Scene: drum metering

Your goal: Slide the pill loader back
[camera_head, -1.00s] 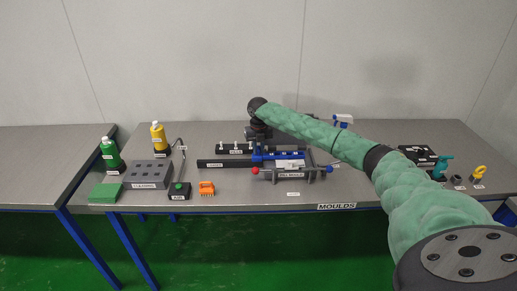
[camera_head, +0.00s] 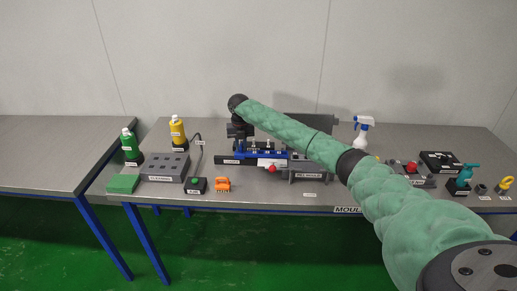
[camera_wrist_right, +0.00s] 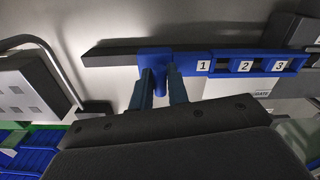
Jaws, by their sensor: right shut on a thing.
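The pill loader (camera_head: 262,149) is a blue slide on a dark rail (camera_head: 228,160) on the bench. In the right wrist view, the loader (camera_wrist_right: 222,64) shows numbers 1, 2 and 3 along its face. A blue upright handle (camera_wrist_right: 155,53) stands at its left end. My right gripper (camera_wrist_right: 160,88) is shut on this handle; in the head view, my wrist and arm partly cover it. The dark rail (camera_wrist_right: 110,58) runs out to the left of the handle. My left gripper is not in view.
A dark fixture (camera_head: 308,170) stands in front of the loader's right end, with a red knob (camera_head: 272,168) at its left. A grey block (camera_head: 165,167), orange piece (camera_head: 222,184) and yellow bottle (camera_head: 177,131) stand to the left. A spray bottle (camera_head: 363,132) stands behind right.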

